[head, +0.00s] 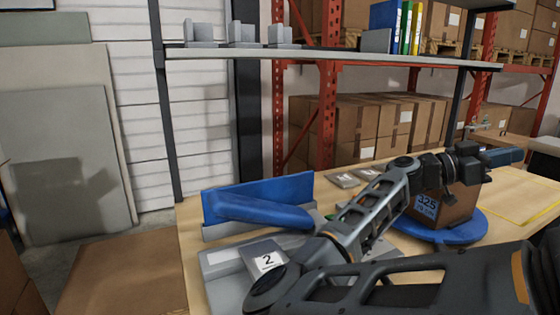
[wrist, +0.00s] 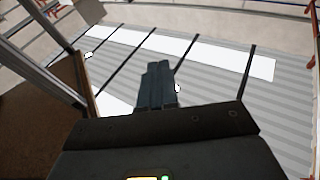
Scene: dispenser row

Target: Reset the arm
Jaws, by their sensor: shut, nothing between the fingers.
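My arm reaches across the workbench from the lower right, bends at the left and extends back to the right. My gripper (head: 508,157) is at its end, at the right of the head view, raised above the bench and pointing right. In the wrist view my gripper's fingers (wrist: 157,84) are together with nothing between them. The wrist view looks out on a pale ribbed surface with bright panels, away from the bench top.
A grey dispenser (head: 262,257) marked "2" and a blue panel (head: 285,189) are at the left. A shelf (head: 345,55) with binders (head: 383,18) spans above.

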